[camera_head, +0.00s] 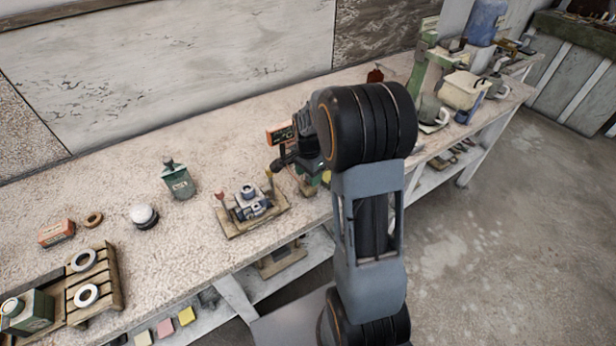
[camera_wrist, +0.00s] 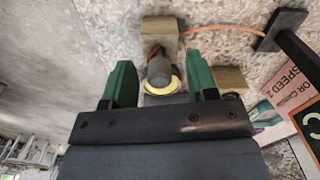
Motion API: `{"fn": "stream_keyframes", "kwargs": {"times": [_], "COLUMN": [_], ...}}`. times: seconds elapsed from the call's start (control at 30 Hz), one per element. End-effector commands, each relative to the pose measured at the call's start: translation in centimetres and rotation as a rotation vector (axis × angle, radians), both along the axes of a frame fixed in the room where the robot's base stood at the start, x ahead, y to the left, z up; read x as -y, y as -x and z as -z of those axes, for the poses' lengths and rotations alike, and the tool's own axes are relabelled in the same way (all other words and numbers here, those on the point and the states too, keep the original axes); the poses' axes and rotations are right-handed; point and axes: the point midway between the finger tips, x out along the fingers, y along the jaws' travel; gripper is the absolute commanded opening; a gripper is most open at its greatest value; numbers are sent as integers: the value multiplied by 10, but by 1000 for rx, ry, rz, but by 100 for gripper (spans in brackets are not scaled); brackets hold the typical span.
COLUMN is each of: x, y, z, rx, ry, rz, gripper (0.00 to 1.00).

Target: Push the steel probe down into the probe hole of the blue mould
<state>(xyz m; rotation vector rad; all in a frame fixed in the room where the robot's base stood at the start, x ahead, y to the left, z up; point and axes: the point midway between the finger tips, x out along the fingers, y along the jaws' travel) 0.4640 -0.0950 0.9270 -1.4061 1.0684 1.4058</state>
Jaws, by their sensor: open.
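In the wrist view my gripper (camera_wrist: 160,66) is open, with its two green fingers apart. A grey, round-ended cylinder (camera_wrist: 158,70) lies between the fingers in the picture, with clear gaps on both sides. It looks like the steel probe, but I cannot be sure. A pale yellow ring (camera_wrist: 162,88) shows around its lower part. I cannot tell how deep the cylinder sits, and no probe hole shows. I cannot make out the blue mould for certain. In the head view my arm covers most of the gripper and the bench around it.
A wooden tray with blue-grey metal parts (camera_head: 250,203) stands left of my arm. In the wrist view an orange cable (camera_wrist: 222,29) runs to a black stand (camera_wrist: 281,30).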

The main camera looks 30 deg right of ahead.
Motion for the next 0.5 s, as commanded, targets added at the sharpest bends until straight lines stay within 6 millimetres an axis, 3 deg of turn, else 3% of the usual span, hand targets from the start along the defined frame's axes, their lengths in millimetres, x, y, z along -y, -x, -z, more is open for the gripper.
{"fn": "stream_keyframes", "kwargs": {"times": [0.33, 0.5], "x": [0, 0], "y": [0, 0], "z": [8, 8], "rx": [0, 0], "ry": [0, 0], "rz": [-1, -1], "gripper": [53, 39]}}
